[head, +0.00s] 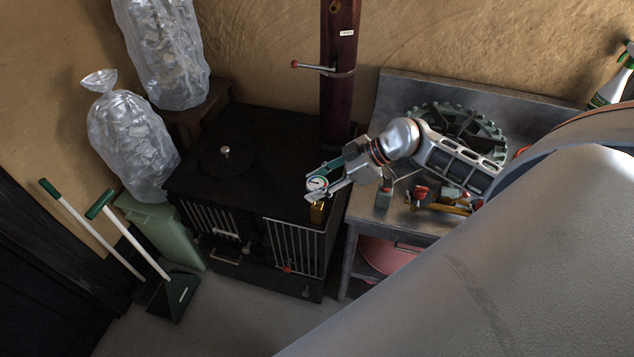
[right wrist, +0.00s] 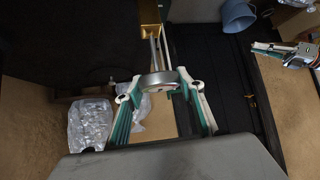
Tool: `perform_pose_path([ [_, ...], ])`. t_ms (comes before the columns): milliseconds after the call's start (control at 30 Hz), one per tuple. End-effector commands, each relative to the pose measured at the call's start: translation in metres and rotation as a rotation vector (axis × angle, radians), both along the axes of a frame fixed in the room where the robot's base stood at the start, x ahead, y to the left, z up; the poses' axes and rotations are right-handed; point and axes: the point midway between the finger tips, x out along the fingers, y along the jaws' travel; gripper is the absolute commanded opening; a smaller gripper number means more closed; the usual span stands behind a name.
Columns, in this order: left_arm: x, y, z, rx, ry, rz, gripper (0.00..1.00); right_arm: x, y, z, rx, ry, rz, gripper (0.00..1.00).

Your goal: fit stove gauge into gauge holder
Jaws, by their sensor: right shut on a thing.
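The stove gauge (head: 317,184) is a small round dial with a pale face and metal rim. My right gripper (head: 324,188) is shut on it above the front right corner of the black stove (head: 240,150). In the right wrist view the gauge (right wrist: 157,79) sits between the fingertips, its thin stem towards the gold gauge holder (right wrist: 150,14). In the head view the holder (head: 317,213) shows just below the gauge. Whether the stem touches or enters it I cannot tell. My left gripper (right wrist: 270,48) shows only in the right wrist view, apart from these; its opening is unclear.
A dark red flue pipe (head: 340,80) with a lever rises behind the stove. A metal bench (head: 405,215) with a green gear wheel (head: 460,125) and tools stands at right. Filled clear bags (head: 130,140), a green bin (head: 165,230) and a dustpan (head: 172,295) are at left.

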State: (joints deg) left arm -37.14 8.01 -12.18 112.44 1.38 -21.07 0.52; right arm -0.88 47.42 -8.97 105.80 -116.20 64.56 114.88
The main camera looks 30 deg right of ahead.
Motion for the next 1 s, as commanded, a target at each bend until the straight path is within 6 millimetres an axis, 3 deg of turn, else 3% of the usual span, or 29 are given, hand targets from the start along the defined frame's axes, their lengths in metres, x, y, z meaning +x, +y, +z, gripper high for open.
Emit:
perform_pose_path([
  [1000,0.0,0.0,-0.006,0.0,0.0,0.0,0.14,0.0,0.0,-0.024,0.001,0.001,0.0,0.16],
])
